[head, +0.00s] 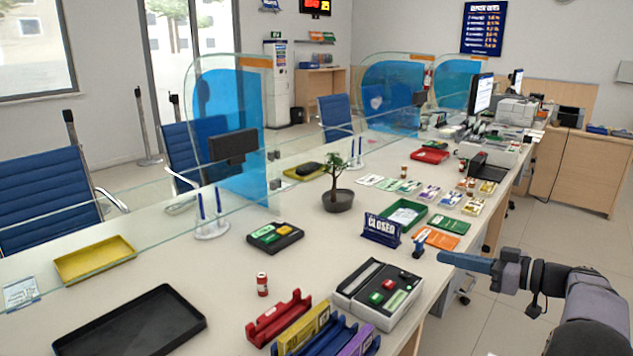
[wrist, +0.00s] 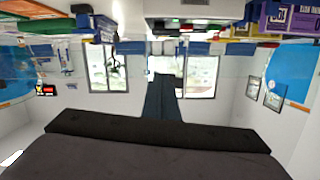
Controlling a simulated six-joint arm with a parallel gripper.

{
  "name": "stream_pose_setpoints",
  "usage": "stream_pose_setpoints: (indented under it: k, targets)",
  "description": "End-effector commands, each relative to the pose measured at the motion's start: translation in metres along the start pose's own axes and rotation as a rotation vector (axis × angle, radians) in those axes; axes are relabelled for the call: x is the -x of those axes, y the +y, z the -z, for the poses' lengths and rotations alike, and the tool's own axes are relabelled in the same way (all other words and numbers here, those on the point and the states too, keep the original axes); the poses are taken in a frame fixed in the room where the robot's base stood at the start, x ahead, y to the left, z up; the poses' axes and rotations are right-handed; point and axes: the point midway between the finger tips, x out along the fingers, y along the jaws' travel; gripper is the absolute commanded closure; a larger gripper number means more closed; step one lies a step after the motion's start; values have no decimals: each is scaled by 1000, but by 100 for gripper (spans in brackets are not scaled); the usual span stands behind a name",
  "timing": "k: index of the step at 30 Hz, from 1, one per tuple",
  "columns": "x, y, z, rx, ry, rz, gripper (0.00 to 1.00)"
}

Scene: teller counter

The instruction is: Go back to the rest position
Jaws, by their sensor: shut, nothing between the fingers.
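My gripper (head: 442,257) is shut and empty at the right in the head view. It points left, at the counter's right edge, with its arm reaching in from the lower right. It appears close to a small dark blue stamp-like item (head: 419,244), but I cannot tell the gap. In the wrist view the picture is upside down, and my gripper's dark fingers (wrist: 165,80) lie together in the middle with nothing between them.
The counter (head: 330,245) holds a black tray (head: 130,325), a yellow tray (head: 95,260), a potted plant (head: 338,195), a closed sign (head: 381,230), a cash box (head: 378,292) and colored holders (head: 280,318). Open floor (head: 510,240) lies right of the counter.

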Motion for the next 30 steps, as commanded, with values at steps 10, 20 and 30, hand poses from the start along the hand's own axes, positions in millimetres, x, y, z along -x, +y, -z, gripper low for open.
stream_pose_setpoints:
  k: [10,20,30]
  targets:
    - [7,36,-70,-716,-163,-227,100]
    - [54,-25,-272,-1466,-544,-669,100]
    - [96,-186,-345,-1368,-1042,-958,100]
